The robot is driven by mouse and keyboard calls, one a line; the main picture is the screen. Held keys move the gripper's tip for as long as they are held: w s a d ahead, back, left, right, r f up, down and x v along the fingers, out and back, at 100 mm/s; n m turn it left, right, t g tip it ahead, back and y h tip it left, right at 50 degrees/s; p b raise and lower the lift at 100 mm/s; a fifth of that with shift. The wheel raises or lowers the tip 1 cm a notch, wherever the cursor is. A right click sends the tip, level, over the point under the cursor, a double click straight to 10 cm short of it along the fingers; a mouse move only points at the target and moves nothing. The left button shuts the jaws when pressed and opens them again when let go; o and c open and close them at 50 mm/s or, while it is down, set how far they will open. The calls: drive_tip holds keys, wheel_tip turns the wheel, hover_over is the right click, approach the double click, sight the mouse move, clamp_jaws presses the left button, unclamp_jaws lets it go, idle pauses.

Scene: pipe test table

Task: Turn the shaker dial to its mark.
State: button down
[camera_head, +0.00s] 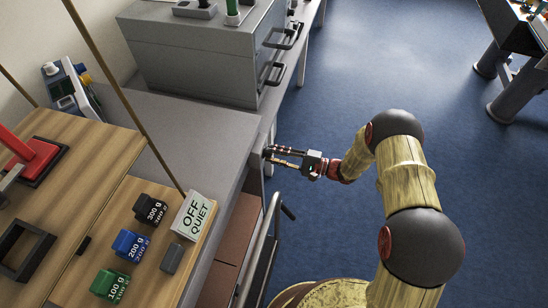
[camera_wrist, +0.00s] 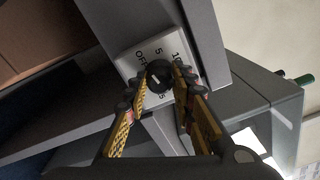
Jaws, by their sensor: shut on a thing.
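The shaker dial is a round black knob (camera_wrist: 157,72) on a white plate (camera_wrist: 132,66) in the wrist view. The plate bears printed marks; "OFF", "5" and "10" show around the knob, and another mark is partly covered by the fingers. A light line shows on the knob, but which mark it points to is too small to tell. My gripper (camera_wrist: 161,83) is shut on the knob, with a finger on either side. In the head view my gripper (camera_head: 267,156) reaches the bench's front edge from the right, and the dial is hidden there.
A grey cabinet (camera_head: 190,60) with handles stands on the grey bench (camera_head: 195,125). A wooden board (camera_head: 95,245) at the left carries weights and an "OFF QUIET" sign (camera_head: 194,216). A rail (camera_head: 262,245) runs below the bench edge. Open blue floor (camera_head: 400,70) lies at the right.

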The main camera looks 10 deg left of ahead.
drive_tip(key=shift+f+n+b, duration=0.15)
drive_tip(key=shift+n+b, duration=0.5)
drive_tip(key=shift+n, duration=0.45)
drive_tip(key=c, duration=1.5)
unclamp_jaws()
drive_tip(key=s+d, duration=0.1)
drive_tip(key=d, duration=1.1)
drive_tip(key=shift+s, duration=0.35)
